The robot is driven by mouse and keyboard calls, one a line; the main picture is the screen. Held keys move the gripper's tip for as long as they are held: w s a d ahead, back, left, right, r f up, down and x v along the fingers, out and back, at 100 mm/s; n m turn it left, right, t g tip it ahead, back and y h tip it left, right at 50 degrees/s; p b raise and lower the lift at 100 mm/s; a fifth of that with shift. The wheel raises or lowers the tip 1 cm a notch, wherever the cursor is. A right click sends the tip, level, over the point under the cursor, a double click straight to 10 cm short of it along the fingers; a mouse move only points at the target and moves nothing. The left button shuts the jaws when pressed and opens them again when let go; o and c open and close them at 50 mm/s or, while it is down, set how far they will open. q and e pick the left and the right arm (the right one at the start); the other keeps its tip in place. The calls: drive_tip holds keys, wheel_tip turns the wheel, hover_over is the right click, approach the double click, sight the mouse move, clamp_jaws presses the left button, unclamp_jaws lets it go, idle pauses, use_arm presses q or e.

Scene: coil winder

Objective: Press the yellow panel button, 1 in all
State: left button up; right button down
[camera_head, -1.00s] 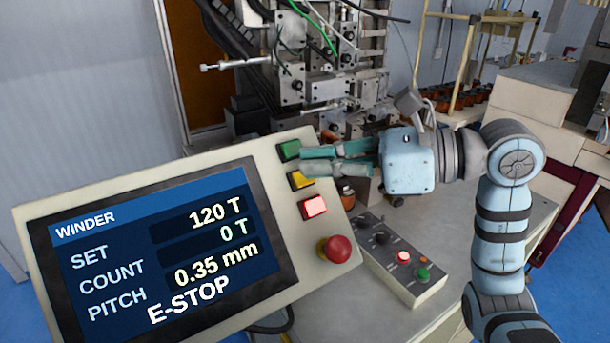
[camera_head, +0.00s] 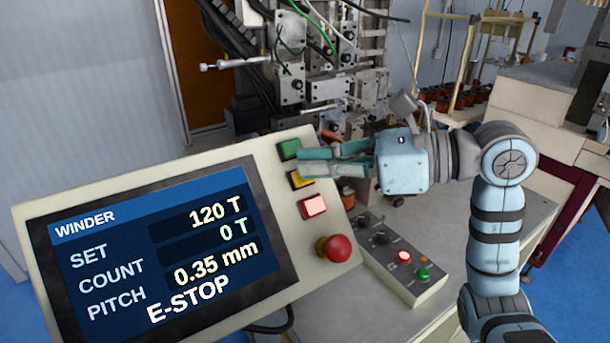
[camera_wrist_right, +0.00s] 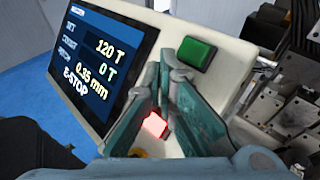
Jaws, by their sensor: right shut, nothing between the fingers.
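The yellow button (camera_head: 301,180) sits on the sloped control panel (camera_head: 285,236), between the green button (camera_head: 290,149) above it and the lit red button (camera_head: 314,206) below it. My right gripper (camera_head: 302,162) is shut and empty. Its fingertips are beside the yellow button in the head view, just above it; I cannot tell whether they touch. In the right wrist view my right gripper (camera_wrist_right: 168,72) covers most of the yellow button, and the lit red button (camera_wrist_right: 154,125) shows between the fingers. My left gripper is not in view.
A red mushroom button (camera_head: 337,248) stands at the panel's lower right. The screen (camera_head: 170,250) reads E-STOP and count 0 T. A small switch box (camera_head: 400,262) lies on the table right of the panel. The winding machine (camera_head: 325,60) stands behind.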

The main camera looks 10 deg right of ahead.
drive_tip(key=shift+w+a+f, duration=0.1)
drive_tip(key=shift+w+f, duration=0.15)
drive_tip(key=shift+f, duration=0.05)
idle(0.7)
idle(0.3)
drive_tip(key=shift+s+d+r, duration=0.25)
drive_tip(key=shift+s+r, duration=0.3)
